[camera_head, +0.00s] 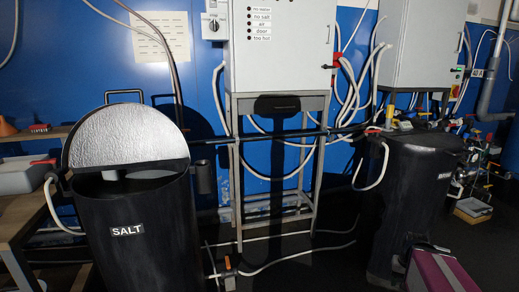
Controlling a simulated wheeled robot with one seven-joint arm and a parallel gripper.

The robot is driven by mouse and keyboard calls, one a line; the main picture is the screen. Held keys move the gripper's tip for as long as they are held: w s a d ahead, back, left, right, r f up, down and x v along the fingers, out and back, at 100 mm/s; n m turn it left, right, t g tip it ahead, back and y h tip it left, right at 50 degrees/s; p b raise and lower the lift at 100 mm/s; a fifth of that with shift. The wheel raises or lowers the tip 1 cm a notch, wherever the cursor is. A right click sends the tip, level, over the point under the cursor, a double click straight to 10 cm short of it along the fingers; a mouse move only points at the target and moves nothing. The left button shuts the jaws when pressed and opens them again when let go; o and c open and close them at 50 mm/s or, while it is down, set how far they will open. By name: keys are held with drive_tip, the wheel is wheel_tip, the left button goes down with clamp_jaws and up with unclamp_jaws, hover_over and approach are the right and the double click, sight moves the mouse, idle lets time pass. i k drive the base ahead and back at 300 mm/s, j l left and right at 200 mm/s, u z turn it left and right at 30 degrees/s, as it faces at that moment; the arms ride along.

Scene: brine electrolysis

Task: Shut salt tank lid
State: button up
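The black salt tank (137,240) stands at the left, with a white SALT label on its front. Its lid (122,137) is a half-round flap with a silvery, crinkled inner face. The lid stands raised, tilted up over the tank's rim, so the front half of the tank's top is open and its dark inside shows. A black handle shape (123,92) shows at the lid's upper edge; I cannot tell whether it belongs to the lid. My gripper is not in view.
A wooden bench (18,213) with a grey bin (22,176) stands left of the tank. A grey cabinet (277,45) on a metal frame stands in the middle. Another black tank (415,190) stands right, behind a purple-and-grey object (440,272). Hoses cross the floor between the tanks.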

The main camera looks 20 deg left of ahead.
sight(119, 132)
drive_tip(key=i+u, duration=0.2)
drive_tip(key=u, duration=0.3)
drive_tip(key=i+l+u, duration=0.15)
drive_tip(key=u, duration=0.35)
drive_tip(key=i+l+u, duration=0.15)
drive_tip(key=u, duration=0.35)
drive_tip(key=i+l+u, duration=0.1)
drive_tip(key=l+u, duration=0.15)
drive_tip(key=u, duration=0.2)
drive_tip(key=i+l+u, duration=0.15)
drive_tip(key=u, duration=0.15)
drive_tip(key=i+l+u, duration=0.15)
drive_tip(key=l+u, duration=0.5)
drive_tip(key=i+l+u, duration=0.1)
drive_tip(key=l+u, duration=0.25)
drive_tip(key=i+l+z, duration=0.1)
drive_tip(key=i+l, duration=0.65)
drive_tip(key=k+j+z, duration=0.2)
drive_tip(key=i+l+u, duration=0.2)
